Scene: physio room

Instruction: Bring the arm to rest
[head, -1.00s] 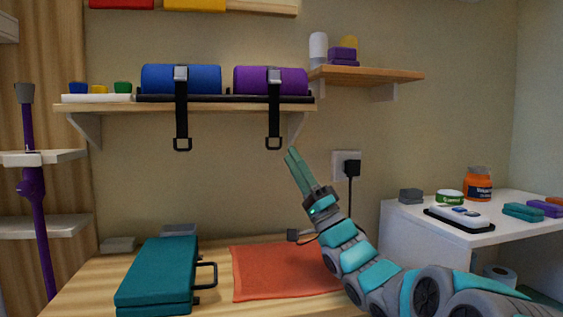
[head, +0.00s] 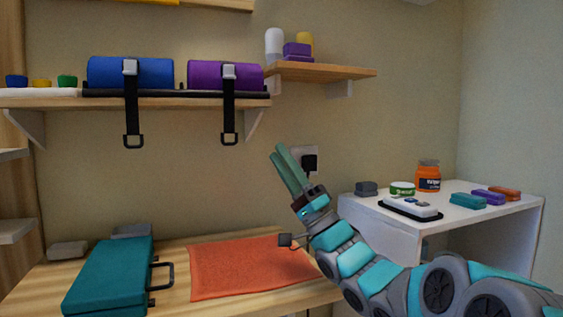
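My gripper (head: 279,153) is raised in front of the wall, above the right part of the orange towel (head: 235,270) on the wooden table. Its two green fingers point up and to the left. They lie close together with a narrow gap showing near the tips, and nothing is seen between them. My arm, grey and teal, comes in from the lower right and bends up to the gripper. The fingers partly cover a wall socket (head: 313,155).
A teal case (head: 108,275) lies on the wooden table at the left. A shelf (head: 190,103) holds blue and purple rolls with hanging straps. A white cabinet (head: 380,225) at the right bears an orange jar (head: 428,176) and several small items. A small shelf (head: 325,71) is above.

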